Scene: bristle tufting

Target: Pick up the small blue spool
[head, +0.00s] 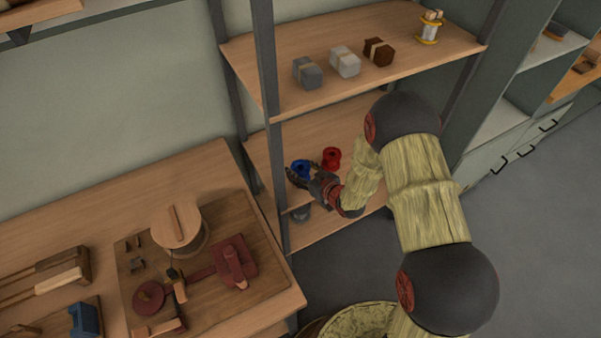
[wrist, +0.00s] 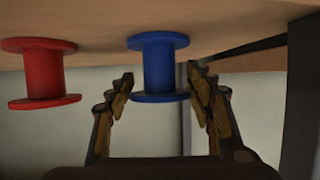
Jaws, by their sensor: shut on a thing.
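The small blue spool (head: 300,168) is on the middle shelf board (head: 357,123), near its left post. It also shows in the wrist view (wrist: 158,68), where the picture looks upside down, with the shelf surface at the top. My gripper (head: 297,176) is at the spool, with one finger on each side of it in the wrist view (wrist: 160,88). It is shut on the blue spool. I cannot tell whether the spool is clear of the shelf. In the head view the fingers partly hide it.
A red spool (head: 331,157) stands close beside the blue one, to its right in the head view. A dark shelf post (head: 270,110) is near my gripper's left. The upper shelf (head: 290,50) holds several wrapped blocks. A workbench (head: 215,185) with tools is at left.

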